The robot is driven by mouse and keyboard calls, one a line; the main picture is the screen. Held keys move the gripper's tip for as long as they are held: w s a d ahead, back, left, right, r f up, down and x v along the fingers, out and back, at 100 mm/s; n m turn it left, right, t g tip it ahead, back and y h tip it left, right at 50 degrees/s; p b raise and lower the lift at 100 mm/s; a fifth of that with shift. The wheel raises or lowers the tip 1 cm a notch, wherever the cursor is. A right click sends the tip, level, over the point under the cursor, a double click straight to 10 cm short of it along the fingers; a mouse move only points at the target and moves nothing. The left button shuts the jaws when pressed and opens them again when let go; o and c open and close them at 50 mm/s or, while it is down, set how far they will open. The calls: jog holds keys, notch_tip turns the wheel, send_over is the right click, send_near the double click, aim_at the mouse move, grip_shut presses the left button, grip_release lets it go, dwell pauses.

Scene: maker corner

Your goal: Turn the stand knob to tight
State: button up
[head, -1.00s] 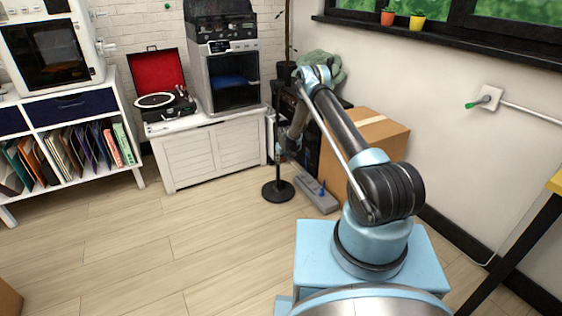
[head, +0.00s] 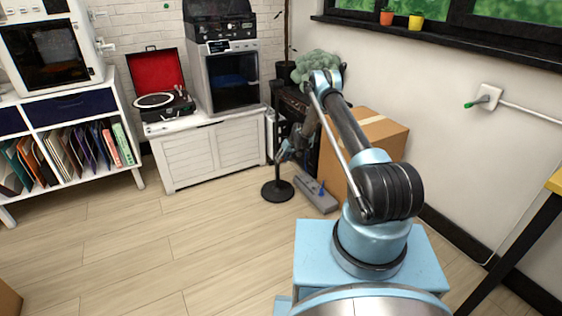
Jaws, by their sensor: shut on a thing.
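The stand (head: 277,190) is on the wooden floor near the middle of the head view, with a round black base and a thin dark upright pole. My gripper (head: 284,151) is low at the pole, well above the base. It is shut on the stand knob, which is too small and too covered by the fingers to make out. How far the knob is turned cannot be seen.
A grey strip-like item with a blue part (head: 317,195) lies on the floor right of the stand base. A cardboard box (head: 385,135) stands behind my arm. A white cabinet (head: 212,155) is to the left. The floor in front is clear.

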jog(key=shift+a, duration=0.1)
jog(key=o, duration=1.1)
jog(key=shift+c, duration=0.2)
jog(key=v, duration=1.2)
